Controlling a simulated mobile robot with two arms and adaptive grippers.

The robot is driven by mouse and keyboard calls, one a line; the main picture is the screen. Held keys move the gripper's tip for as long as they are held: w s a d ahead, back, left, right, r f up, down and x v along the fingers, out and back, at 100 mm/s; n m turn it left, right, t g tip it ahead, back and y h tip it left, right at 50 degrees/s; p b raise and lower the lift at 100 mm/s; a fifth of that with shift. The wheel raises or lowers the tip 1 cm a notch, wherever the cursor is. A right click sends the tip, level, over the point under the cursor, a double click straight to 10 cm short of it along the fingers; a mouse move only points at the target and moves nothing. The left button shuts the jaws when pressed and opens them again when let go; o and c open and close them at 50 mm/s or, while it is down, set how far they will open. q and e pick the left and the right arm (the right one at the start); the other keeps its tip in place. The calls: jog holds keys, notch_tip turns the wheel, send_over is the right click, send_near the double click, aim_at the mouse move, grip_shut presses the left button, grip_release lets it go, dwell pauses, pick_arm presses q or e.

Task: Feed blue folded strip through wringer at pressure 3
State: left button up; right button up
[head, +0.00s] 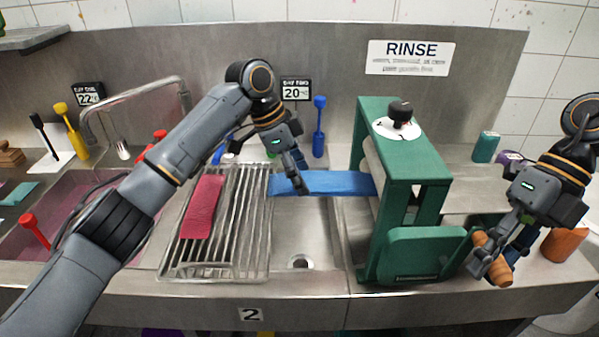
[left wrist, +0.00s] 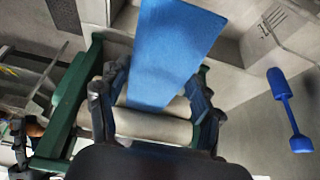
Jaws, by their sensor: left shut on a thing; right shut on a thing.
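The blue strip (head: 335,183) spans the gap between the drying rack and the green wringer (head: 416,163). Its right end meets the wringer's pale rollers (head: 371,157); whether it is between them is hidden. My left gripper (head: 300,188) is shut on the strip near its left end. In the left wrist view the strip (left wrist: 168,50) runs between the fingers, with a pale roller (left wrist: 153,126) nearby. My right gripper (head: 490,262) is shut on the wooden crank handle (head: 480,240). A black knob (head: 401,112) sits on a white dial atop the wringer; its setting is unreadable.
A wire rack (head: 258,225) holds a red cloth strip (head: 203,206). An open sink basin (head: 300,235) lies below the blue strip. A tap (head: 135,85) stands at left, a blue tool (head: 319,127) behind, and an orange pot (head: 565,244) at far right.

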pick_arm(q)
jog(key=shift+r, duration=0.1)
pick_arm(e)
jog(key=shift+d, duration=0.25)
pick_arm(q)
jog(key=shift+d, duration=0.3)
pick_arm(e)
jog(key=shift+a, duration=0.15)
